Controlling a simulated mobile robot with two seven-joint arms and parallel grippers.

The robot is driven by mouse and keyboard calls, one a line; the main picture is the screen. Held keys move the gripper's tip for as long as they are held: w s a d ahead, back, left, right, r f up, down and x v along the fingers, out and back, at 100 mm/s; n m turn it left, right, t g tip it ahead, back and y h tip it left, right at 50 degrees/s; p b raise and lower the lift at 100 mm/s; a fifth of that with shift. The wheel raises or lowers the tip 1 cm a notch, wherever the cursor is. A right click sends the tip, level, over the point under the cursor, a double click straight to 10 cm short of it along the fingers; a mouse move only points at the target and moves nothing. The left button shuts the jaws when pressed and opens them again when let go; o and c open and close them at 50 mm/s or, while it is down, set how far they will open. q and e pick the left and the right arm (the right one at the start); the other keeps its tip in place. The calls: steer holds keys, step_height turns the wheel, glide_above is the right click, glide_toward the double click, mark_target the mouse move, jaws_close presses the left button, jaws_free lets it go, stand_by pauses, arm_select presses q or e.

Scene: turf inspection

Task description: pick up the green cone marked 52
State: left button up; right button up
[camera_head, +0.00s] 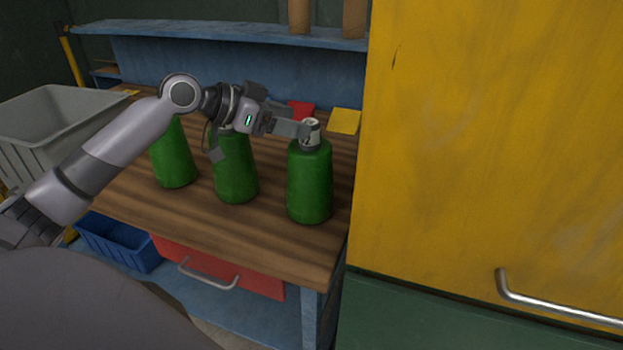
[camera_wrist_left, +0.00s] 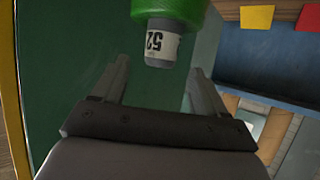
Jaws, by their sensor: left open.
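The green cone marked 52 (camera_head: 310,182) looks like a green bottle with a grey neck, upright at the right end of the wooden bench. In the left wrist view its neck label (camera_wrist_left: 162,42) reads 52 upside down, and part of its green body shows at the top edge. My left gripper (camera_head: 302,130) is open at the neck. In the wrist view the neck is just ahead of and between the fingertips (camera_wrist_left: 160,72), with gaps on both sides. Two similar green bottles, the middle one (camera_head: 236,172) and the left one (camera_head: 173,155), stand to the left. My right gripper is out of view.
A yellow cabinet (camera_head: 490,140) stands close on the right. A grey crate (camera_head: 50,115) is at the left. Red (camera_head: 300,109) and yellow (camera_head: 344,121) pieces lie at the bench's back, under a blue shelf (camera_head: 220,34). Bare wood (camera_head: 260,228) lies in front.

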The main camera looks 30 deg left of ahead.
mark_target(310, 122)
arm_select(q)
steer(key=shift+p+x, duration=0.6)
steer(key=shift+x, duration=1.95)
jaws_close()
steer(key=shift+a+r, duration=0.1)
steer(key=shift+r, duration=0.05)
